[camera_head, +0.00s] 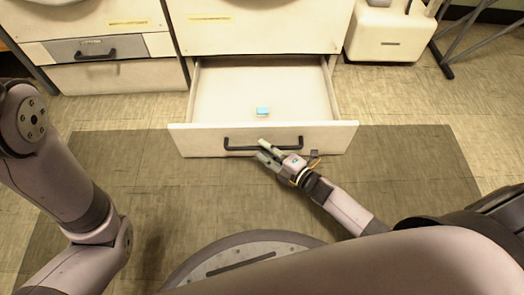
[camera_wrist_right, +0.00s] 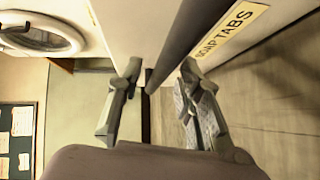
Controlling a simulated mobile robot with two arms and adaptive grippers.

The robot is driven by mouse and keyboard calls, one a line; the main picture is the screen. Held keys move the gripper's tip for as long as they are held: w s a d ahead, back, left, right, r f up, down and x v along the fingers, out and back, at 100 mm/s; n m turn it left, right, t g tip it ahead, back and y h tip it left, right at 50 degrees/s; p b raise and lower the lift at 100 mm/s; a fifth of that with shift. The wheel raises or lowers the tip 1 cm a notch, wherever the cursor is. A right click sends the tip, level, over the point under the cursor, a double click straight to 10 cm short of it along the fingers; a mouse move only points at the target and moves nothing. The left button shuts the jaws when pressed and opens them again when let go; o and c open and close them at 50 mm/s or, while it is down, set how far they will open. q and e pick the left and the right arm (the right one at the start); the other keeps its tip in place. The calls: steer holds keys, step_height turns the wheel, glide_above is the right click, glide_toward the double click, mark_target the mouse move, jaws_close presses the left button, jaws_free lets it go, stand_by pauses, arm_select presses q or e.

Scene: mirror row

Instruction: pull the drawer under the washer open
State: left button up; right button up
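The drawer (camera_head: 186,140) under the white washer (camera_head: 262,28) is pulled well out in the head view. Its inside is visible and holds a small blue block (camera_head: 262,111). A dark bar handle (camera_head: 238,148) runs along its front. My right gripper (camera_head: 262,149) is at the middle of the handle. Its two fingers are apart, one over the bar and one on the near side. In the right wrist view, my right gripper (camera_wrist_right: 158,78) also has its fingers apart, with a dark grey bar (camera_wrist_right: 176,48) running between them. Contact is unclear. My left gripper is out of view.
A neighbouring drawer (camera_head: 130,76) at the left is closed. A white bin-like box (camera_head: 385,38) and a dark metal stand (camera_head: 443,62) are at the right. A dark mat (camera_head: 150,190) covers the floor before the drawer. A "SOAP TABS" label (camera_wrist_right: 232,28) shows in the wrist view.

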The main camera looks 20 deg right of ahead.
steer(key=shift+x, duration=0.9)
steer(key=shift+c, duration=0.2)
steer(key=shift+s, duration=0.1)
jaws_close()
